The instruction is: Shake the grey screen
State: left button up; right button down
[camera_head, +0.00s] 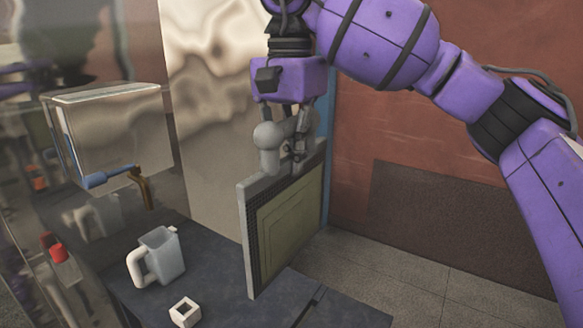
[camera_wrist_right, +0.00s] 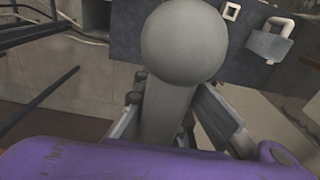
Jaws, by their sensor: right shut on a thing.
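The grey screen (camera_head: 284,222) is an upright framed panel with a mesh face and a greenish inner panel, in the middle of the head view. A grey handle with a round knob (camera_head: 268,134) stands on its top edge. My right gripper (camera_head: 284,150) comes down from above and is shut on this handle. In the right wrist view the knob (camera_wrist_right: 186,42) and its stem fill the middle, with the fingers on both sides of the stem. The screen is near the dark table's right edge; whether it touches the table is unclear. My left gripper is not in view.
A pale pitcher (camera_head: 161,255) and a small white square ring (camera_head: 185,312) stand on the dark table (camera_head: 222,272). A clear tank (camera_head: 115,135) with a blue and brass tap (camera_head: 142,185) is at the left. A brown wall (camera_head: 460,130) is behind my right arm.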

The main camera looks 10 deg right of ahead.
aim_at(290, 118)
jog(key=shift+r+p, duration=0.35)
jog(key=shift+r, duration=3.55)
